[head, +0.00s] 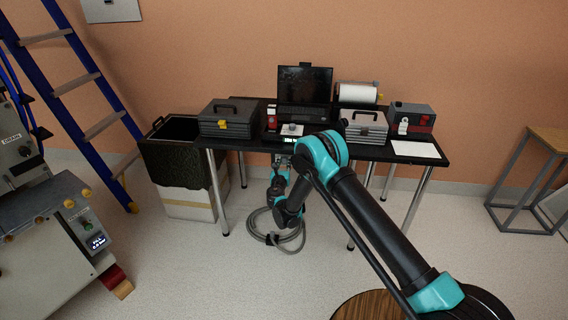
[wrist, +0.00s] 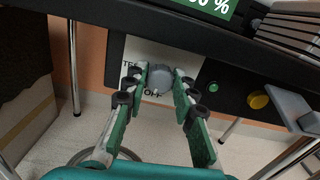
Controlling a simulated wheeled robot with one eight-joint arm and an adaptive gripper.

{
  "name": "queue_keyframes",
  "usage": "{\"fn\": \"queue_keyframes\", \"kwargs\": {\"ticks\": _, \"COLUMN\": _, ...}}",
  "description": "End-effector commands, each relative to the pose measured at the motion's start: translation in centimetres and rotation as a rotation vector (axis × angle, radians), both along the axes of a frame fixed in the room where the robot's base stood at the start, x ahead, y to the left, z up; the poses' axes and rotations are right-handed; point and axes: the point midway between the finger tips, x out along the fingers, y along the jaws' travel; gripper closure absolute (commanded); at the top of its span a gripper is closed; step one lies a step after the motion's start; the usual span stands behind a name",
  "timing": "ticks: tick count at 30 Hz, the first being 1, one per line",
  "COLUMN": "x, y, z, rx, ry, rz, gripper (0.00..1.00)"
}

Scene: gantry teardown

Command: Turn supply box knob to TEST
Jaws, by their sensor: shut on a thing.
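The supply box knob (wrist: 160,78) is a round grey dial on a pale label plate (wrist: 134,55) at the front of the table. Part of a label starting with "TE" shows to its left and "OFF" shows below it. My gripper (wrist: 161,82) has one green finger on each side of the knob and is shut on it. The knob's pointer cannot be made out clearly. In the head view my gripper (head: 283,160) is at the table's front edge, and my arm partly blocks that area.
A green button (wrist: 213,87) and a yellow knob (wrist: 258,100) are to the right. A green percent display (wrist: 215,6) is above. The table (head: 400,151) carries a laptop (head: 304,85), toolboxes (head: 228,117) and a paper roll (head: 357,93). A coiled hose (head: 262,232) lies below.

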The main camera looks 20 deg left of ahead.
Motion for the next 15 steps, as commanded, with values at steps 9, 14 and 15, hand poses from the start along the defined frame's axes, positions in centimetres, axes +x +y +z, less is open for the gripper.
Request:
{"fn": "queue_keyframes", "kwargs": {"ticks": 9, "x": -0.07, "y": -0.05, "z": -0.04, "rx": 0.287, "ry": 0.069, "rz": 0.000, "gripper": 1.00}}
{"fn": "queue_keyframes", "kwargs": {"ticks": 14, "x": -0.07, "y": -0.08, "z": -0.05, "rx": 0.435, "ry": 0.104, "rz": 0.000, "gripper": 1.00}}
{"fn": "queue_keyframes", "kwargs": {"ticks": 15, "x": -0.08, "y": -0.08, "z": -0.05, "rx": 0.473, "ry": 0.113, "rz": 0.000, "gripper": 1.00}}
